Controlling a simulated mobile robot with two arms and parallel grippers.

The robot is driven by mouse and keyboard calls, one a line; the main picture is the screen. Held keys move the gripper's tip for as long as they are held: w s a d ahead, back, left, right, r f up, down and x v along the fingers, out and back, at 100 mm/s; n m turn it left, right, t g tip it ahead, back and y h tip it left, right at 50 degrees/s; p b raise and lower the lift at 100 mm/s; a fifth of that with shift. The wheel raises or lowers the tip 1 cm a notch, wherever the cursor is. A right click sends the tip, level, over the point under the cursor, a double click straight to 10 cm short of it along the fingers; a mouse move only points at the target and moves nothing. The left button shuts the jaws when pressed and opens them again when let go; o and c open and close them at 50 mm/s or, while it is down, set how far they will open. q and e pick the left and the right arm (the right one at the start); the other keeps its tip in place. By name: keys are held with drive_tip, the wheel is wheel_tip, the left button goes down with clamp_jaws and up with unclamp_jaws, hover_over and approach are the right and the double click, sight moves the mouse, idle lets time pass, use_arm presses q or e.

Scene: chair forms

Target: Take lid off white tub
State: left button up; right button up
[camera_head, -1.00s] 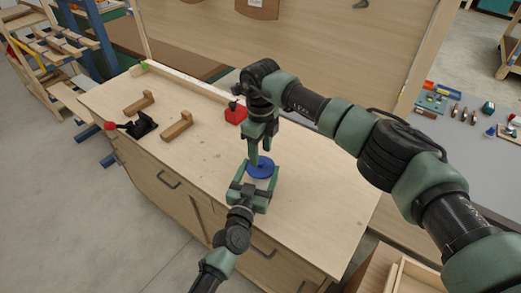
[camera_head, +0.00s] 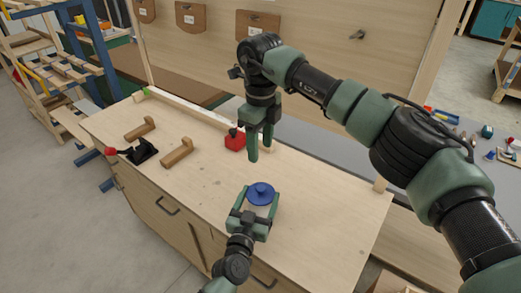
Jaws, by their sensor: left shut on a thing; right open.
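The blue lid (camera_head: 261,193) with a small knob sits on the tub near the front edge of the wooden bench. Only a little of the pale tub (camera_head: 259,210) shows below the lid. My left gripper (camera_head: 260,203) comes from the front edge and is shut around the tub, one finger on each side. My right gripper (camera_head: 259,157) points down, open and empty, above and behind the lid and clear of it.
On the bench (camera_head: 210,205), a red block (camera_head: 235,140) stands behind the tub. Two wooden pieces (camera_head: 176,152) and a black clamp with a red handle (camera_head: 139,151) lie to the left. The bench top right of the tub is clear.

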use_arm(q)
drive_tip(key=o, duration=2.1)
drive_tip(key=shift+o, duration=0.2)
